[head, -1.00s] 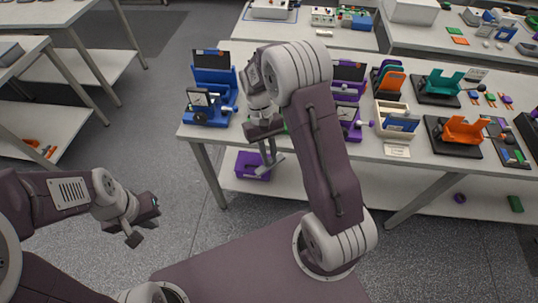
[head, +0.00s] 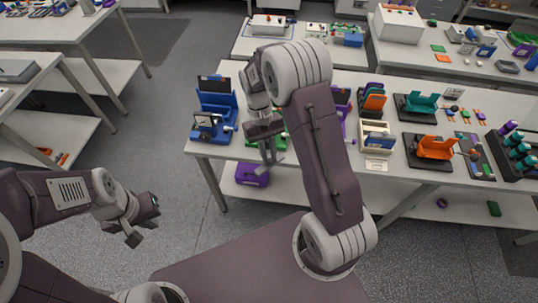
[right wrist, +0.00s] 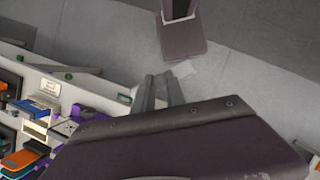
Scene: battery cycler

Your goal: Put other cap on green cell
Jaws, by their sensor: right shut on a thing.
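My right gripper (head: 268,150) hangs in front of the bench edge, fingers down. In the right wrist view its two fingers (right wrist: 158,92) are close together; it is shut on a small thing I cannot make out. A green device (head: 279,142) on the bench is mostly hidden behind this gripper and arm. I cannot make out the green cell or its cap there. A green cylinder-like piece (head: 494,208) lies on the lower shelf. My left gripper (head: 144,222) is at the left, over the floor, away from the benches; its finger opening is hidden.
The bench (head: 400,172) holds a blue stand (head: 214,112), a teal stand (head: 418,104), an orange stand (head: 434,148) and a black rack (head: 512,160) of teal-topped cylinders. A purple bin (head: 251,175) is on the lower shelf. Floor between my left arm and the bench is clear.

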